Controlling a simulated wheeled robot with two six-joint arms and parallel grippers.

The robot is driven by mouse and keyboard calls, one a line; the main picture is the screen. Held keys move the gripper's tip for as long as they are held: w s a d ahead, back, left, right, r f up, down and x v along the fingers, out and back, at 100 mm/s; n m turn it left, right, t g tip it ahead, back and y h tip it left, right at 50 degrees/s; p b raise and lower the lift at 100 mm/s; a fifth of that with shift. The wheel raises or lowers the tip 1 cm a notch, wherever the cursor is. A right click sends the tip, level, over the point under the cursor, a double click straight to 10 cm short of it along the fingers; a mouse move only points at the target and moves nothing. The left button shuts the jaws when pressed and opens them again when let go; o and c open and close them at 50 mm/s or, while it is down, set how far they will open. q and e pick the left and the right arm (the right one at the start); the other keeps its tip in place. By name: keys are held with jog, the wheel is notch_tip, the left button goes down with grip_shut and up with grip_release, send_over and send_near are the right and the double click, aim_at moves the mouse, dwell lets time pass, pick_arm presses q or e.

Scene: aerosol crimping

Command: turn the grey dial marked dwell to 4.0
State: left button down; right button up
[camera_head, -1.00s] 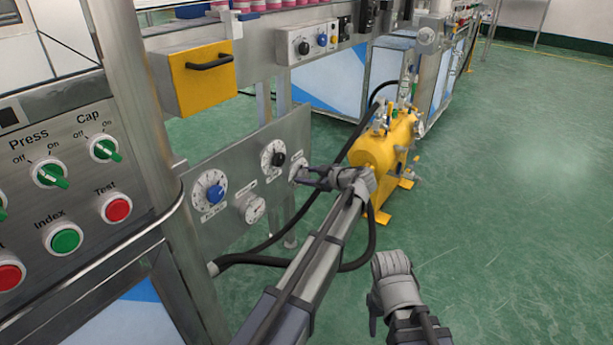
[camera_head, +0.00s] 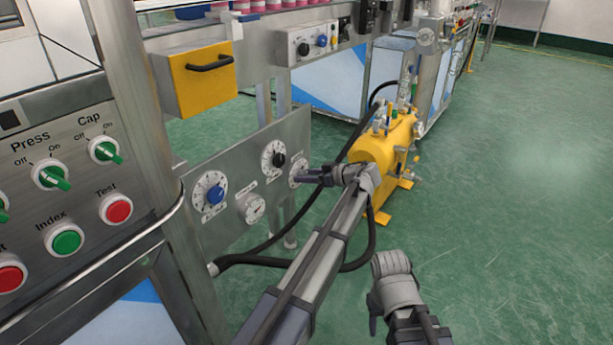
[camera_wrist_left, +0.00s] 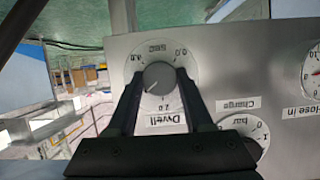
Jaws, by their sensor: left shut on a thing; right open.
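The grey dwell dial (camera_wrist_left: 158,77) sits on a white round scale in the left wrist view, with its "Dwell" label upside down below it. The white line on the knob points to the lower left, between the 2.0 and 4.0 marks as far as I can read. My left gripper (camera_wrist_left: 160,84) is shut on the knob, one finger at each side. In the head view my left gripper (camera_head: 302,179) is at the panel's right end and covers part of the dial (camera_head: 297,167). My right gripper (camera_head: 373,312) is open and empty, low over the floor.
The steel panel (camera_head: 240,178) also carries a blue dial (camera_head: 214,194), a black dial (camera_head: 278,160) and a gauge (camera_head: 254,208). A black hose (camera_head: 250,258) runs below my left arm. A yellow tank (camera_head: 372,148) stands behind it. Floor at right is clear.

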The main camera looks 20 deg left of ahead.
pick_arm(q)
jog(key=m+g+y+b, duration=0.1)
jog(key=m+b, duration=0.1)
jog(key=m, duration=0.2)
jog(key=m+g+y+b, duration=0.2)
jog(key=m+b, duration=0.1)
jog(key=m, duration=0.1)
jog(key=m+g+y+b, duration=0.1)
jog(key=m+g+b, duration=0.1)
jog(key=m, duration=0.2)
jog(key=shift+w+d+f+y+b, duration=0.1)
jog(key=shift+w+f+y+b, duration=0.15)
jog(key=shift+f+y+b, duration=0.1)
jog(key=shift+r, duration=0.1)
dwell(0.7)
jog(key=shift+c, duration=1.5)
grip_release()
jog(key=d, duration=0.7)
jog(key=shift+w+d+r, duration=0.15)
jog(key=shift+w+d, duration=0.05)
jog(key=shift+d, duration=0.2)
